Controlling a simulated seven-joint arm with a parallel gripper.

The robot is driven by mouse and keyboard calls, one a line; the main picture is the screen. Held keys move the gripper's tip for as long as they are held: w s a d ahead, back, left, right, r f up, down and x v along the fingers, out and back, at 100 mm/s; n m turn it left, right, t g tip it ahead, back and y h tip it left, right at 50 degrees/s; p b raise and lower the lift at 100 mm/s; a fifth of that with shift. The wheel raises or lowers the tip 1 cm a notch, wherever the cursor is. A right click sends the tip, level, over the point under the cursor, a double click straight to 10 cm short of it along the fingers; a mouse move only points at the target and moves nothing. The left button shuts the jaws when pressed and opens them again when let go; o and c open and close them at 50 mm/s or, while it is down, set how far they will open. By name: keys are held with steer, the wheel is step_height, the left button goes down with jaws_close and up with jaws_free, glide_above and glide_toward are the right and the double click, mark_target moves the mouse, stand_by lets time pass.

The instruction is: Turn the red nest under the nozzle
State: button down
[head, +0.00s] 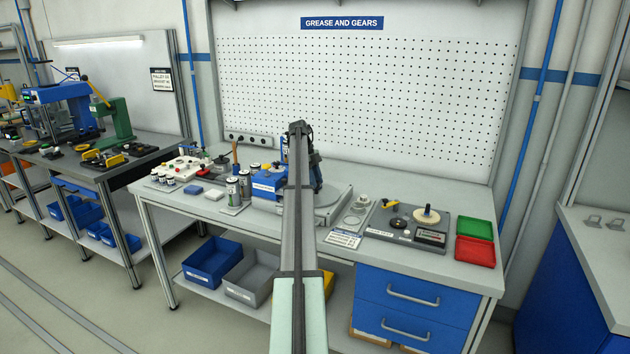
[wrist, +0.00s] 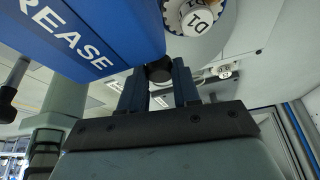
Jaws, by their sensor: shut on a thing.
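In the wrist view my gripper (wrist: 159,78) has its two dark fingers closed on a black round knob (wrist: 159,71). A blue housing lettered "GREASE" (wrist: 75,35) fills the upper left of that view. Just above the knob is a white round part marked "D1" (wrist: 197,22), with a toothed rim around part of it. In the head view the blue grease station (head: 268,184) and its pale round base (head: 332,208) stand mid-bench, partly behind my arm. My arm hides the gripper's tips there. I cannot make out the red nest or the nozzle in either view.
Cans (head: 232,190) stand left of the grease station. To its right are a dark fixture plate (head: 440,243), a green tray (head: 474,228) and a red tray (head: 475,251). Blue drawers (head: 415,305) are below. A pegboard (head: 370,95) rises behind the bench.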

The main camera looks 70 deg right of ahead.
steer(key=shift+d+m, duration=0.1)
steer(key=shift+m, duration=0.5)
steer(key=shift+m+y, duration=0.3)
steer(key=shift+m, duration=0.2)
steer(key=c, duration=0.8)
jaws_free()
